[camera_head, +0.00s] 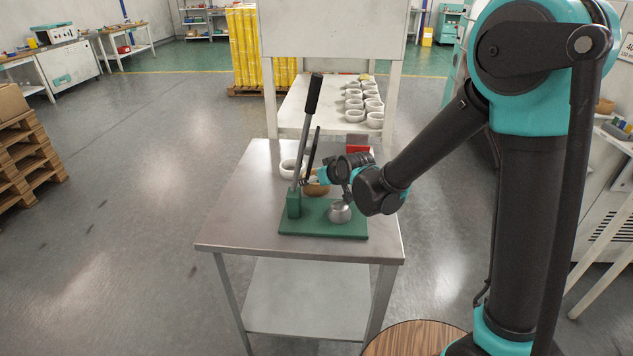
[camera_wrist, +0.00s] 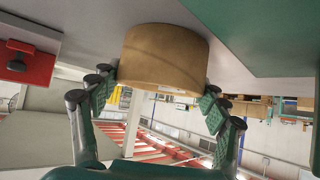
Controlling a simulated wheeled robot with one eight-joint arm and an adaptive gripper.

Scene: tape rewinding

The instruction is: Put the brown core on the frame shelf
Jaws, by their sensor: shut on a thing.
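The brown core (camera_head: 316,188) is a short tan cardboard ring by the green press on the metal table (camera_head: 245,215). My gripper (camera_head: 324,177) is at it, partly hidden by my wrist. In the wrist view my gripper (camera_wrist: 160,84) has one green-padded finger on each side of the brown core (camera_wrist: 165,58), shut on it. I cannot tell whether the core touches the table. The frame shelf (camera_head: 300,108) is the pale shelf under the white frame panel behind the table, with several white rolls on its right part and bare room at left.
A green press base (camera_head: 350,232) carries a silver hub (camera_head: 339,213) and a tall lever (camera_head: 312,96) close to my gripper. A white ring (camera_head: 288,168) lies left behind it. A red block (camera_head: 357,142) stands at the table's back. The table's left and front are clear.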

